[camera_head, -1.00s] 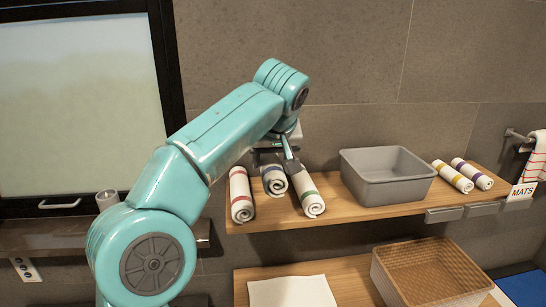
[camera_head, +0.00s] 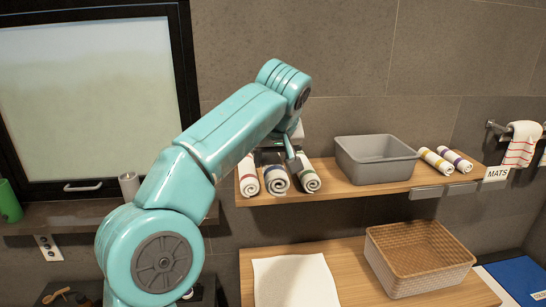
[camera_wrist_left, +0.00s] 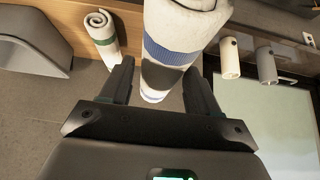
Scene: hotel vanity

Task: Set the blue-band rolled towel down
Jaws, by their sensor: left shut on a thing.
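The blue-band rolled towel (camera_head: 277,182) is white with a blue band and shows at the left end of the wooden shelf (camera_head: 350,190). It lies between the red-band towel (camera_head: 248,177) and the green-band towel (camera_head: 309,177). My left gripper (camera_head: 283,146) is above it, partly hidden by its own wrist. In the left wrist view the blue-band towel (camera_wrist_left: 180,28) fills the space between the fingers of my left gripper (camera_wrist_left: 160,80), which is shut on it. The green-band towel (camera_wrist_left: 102,38) is apart, on the left. I cannot tell whether the held towel touches the shelf. My right gripper is not in view.
A grey bin (camera_head: 378,172) stands right of the towels, then yellow-band (camera_head: 436,162) and purple-band (camera_head: 456,161) towels. Below are a wicker basket (camera_head: 425,284) and a white mat (camera_head: 294,281) on a lower surface. A window (camera_head: 90,100) is at left.

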